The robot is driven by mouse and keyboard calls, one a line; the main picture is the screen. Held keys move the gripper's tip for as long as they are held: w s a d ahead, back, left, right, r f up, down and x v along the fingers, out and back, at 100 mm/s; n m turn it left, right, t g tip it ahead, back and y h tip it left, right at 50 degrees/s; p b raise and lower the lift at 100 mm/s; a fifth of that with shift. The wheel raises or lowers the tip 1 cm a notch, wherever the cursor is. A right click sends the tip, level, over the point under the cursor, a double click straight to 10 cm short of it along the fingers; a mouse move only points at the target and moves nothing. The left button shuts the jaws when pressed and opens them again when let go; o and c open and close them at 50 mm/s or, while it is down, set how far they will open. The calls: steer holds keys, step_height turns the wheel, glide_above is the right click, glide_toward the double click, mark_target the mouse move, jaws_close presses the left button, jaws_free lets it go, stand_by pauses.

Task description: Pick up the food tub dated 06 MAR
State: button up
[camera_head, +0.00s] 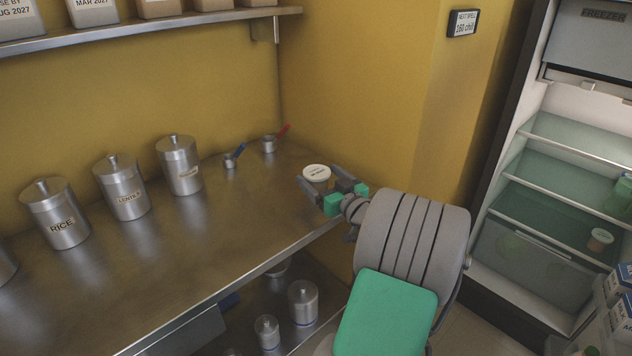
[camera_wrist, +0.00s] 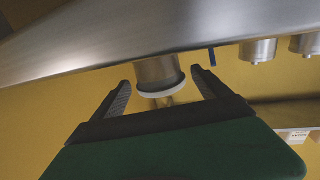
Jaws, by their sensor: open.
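A small food tub with a white lid (camera_head: 317,173) stands on the steel counter near its right end. Its lid carries dark print too small to read. My gripper (camera_head: 319,178) is open at the tub, one finger on each side of it in the picture. In the wrist view, which is upside down, the tub (camera_wrist: 158,72) shows between and beyond the open fingers (camera_wrist: 160,80), with no clear contact. A second white-lidded tub (camera_head: 600,239) sits low in the fridge at right; its date cannot be read.
Blue-handled (camera_head: 231,161) and red-handled (camera_head: 269,145) cups stand behind the tub. The yellow wall is close. More canisters (camera_head: 303,301) stand below. The fridge (camera_head: 560,150) is open.

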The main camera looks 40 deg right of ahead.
steer(key=shift+w, duration=0.25)
steer(key=c, duration=1.4)
steer(key=shift+c, duration=0.6)
steer(key=shift+r, duration=0.15)
